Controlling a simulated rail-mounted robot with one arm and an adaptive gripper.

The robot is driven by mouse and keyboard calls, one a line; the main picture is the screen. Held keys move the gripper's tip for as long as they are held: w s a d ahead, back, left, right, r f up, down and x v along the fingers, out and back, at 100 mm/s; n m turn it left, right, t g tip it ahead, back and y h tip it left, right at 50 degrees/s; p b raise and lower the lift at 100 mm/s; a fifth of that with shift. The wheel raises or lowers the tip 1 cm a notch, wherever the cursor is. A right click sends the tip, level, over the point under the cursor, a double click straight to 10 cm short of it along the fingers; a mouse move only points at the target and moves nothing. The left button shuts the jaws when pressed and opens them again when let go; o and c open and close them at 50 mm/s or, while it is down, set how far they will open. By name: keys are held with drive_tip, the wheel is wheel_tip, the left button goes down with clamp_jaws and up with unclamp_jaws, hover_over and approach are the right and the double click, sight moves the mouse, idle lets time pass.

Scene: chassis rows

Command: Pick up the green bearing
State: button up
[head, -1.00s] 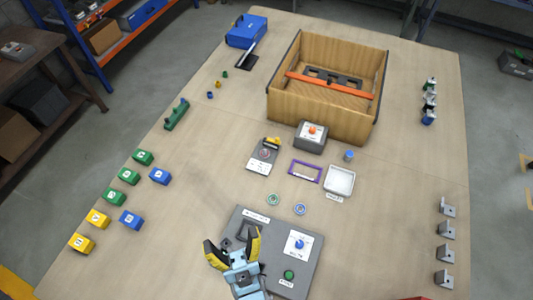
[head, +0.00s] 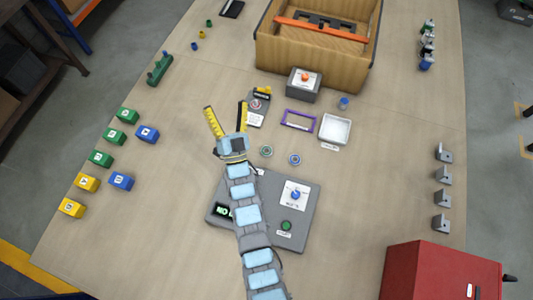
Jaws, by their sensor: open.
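The green bearing (head: 266,151) is a small ring with a green face, lying flat on the table (head: 370,190) just beyond the grey control panel. A similar bearing with a blue face (head: 295,159) lies to its right, a little nearer. My gripper (head: 226,106) is open, with two yellow-and-black fingers spread and nothing visible between them. Its fingertips are to the left of the green bearing and farther up the picture, and the two are apart. My arm covers part of the control panel's left side.
The grey control panel (head: 310,205) has a blue knob and a green button. Beyond the bearings are a grey meter (head: 256,121), a purple frame (head: 298,120), a white tray (head: 335,129) and a wooden box (head: 310,65). Coloured blocks stand left; a red cabinet (head: 440,275) is at lower right.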

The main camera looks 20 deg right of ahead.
drive_tip(key=w+d+f+m+g+y+b, duration=0.1)
drive_tip(key=w+d+f+m+g+b, duration=0.4)
drive_tip(key=w+f, duration=0.45)
drive_tip(key=w+d+f+m+g+y+b, duration=0.15)
drive_tip(key=w+d+f+g+b, duration=0.4)
drive_tip(key=f, duration=0.75)
drive_tip(key=m+g+y+b, duration=0.3)
drive_tip(key=m+g+b, duration=0.35)
drive_tip(key=g, duration=0.65)
approach(266, 152)
drive_tip(key=f, duration=0.1)
drive_tip(key=f+b, duration=0.1)
drive_tip(key=shift+w+a+f+b, duration=0.15)
drive_tip(key=shift+w+f+b, duration=0.15)
drive_tip(key=shift+f, duration=0.05)
drive_tip(key=shift+s+f+g, duration=0.15)
drive_tip(key=shift+f+g, duration=0.1)
drive_tip(key=shift+f, duration=0.6)
drive_tip(key=shift+a+f+b, duration=0.2)
drive_tip(key=shift+f+b, duration=0.35)
drive_tip(key=shift+f, duration=1.2)
